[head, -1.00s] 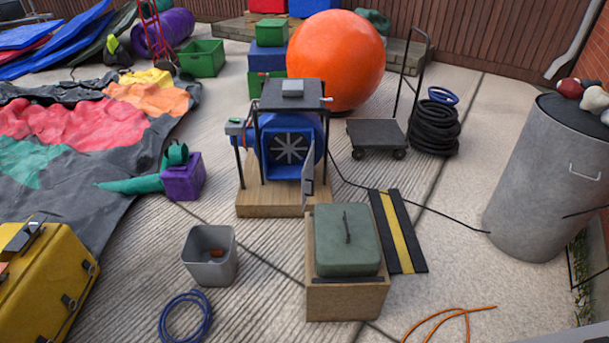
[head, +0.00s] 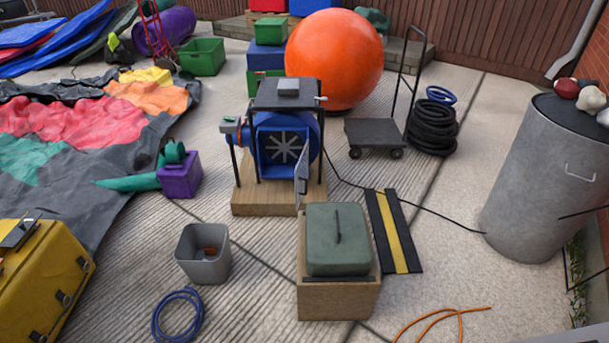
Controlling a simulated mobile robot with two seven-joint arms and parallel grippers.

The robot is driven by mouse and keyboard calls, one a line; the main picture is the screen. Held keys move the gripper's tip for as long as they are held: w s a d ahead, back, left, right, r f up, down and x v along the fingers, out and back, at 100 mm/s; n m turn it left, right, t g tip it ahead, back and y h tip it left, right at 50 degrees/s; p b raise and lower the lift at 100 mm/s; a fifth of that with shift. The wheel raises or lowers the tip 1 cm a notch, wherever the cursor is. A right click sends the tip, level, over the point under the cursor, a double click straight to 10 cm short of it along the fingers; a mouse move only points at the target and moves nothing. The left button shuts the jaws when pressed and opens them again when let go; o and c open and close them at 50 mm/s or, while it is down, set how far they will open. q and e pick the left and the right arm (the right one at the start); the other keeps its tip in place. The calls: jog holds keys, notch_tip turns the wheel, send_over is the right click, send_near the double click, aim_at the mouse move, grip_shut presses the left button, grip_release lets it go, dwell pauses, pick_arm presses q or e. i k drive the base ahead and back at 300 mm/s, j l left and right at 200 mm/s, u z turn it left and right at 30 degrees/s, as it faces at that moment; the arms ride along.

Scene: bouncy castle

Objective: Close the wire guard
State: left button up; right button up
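A blue blower (head: 284,147) stands in a black frame on a wooden base in the middle of the head view. Its round fan opening faces me and is uncovered. The wire guard (head: 301,178) appears as a narrow grey panel at the right front of the blower. It stands swung out, seen nearly edge-on, with a gap between its free edge and the fan opening. Neither of my grippers is in view, and nothing touches the guard.
A wooden crate with a green lid (head: 337,240) stands close in front of the guard. A grey bin (head: 203,254) and coiled blue hose (head: 179,314) lie left of it. A striped cable ramp (head: 393,232) lies right. Bare paving separates the bin and blower.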

aim_at(303, 179)
jog(key=i+l, duration=0.1)
jog(key=i, duration=0.65)
jog(key=i+u, duration=0.3)
jog(key=u, duration=1.05)
jog(key=i+l, duration=0.15)
jog(key=l, duration=0.15)
jog(key=i+l, duration=0.15)
jog(key=l, duration=0.1)
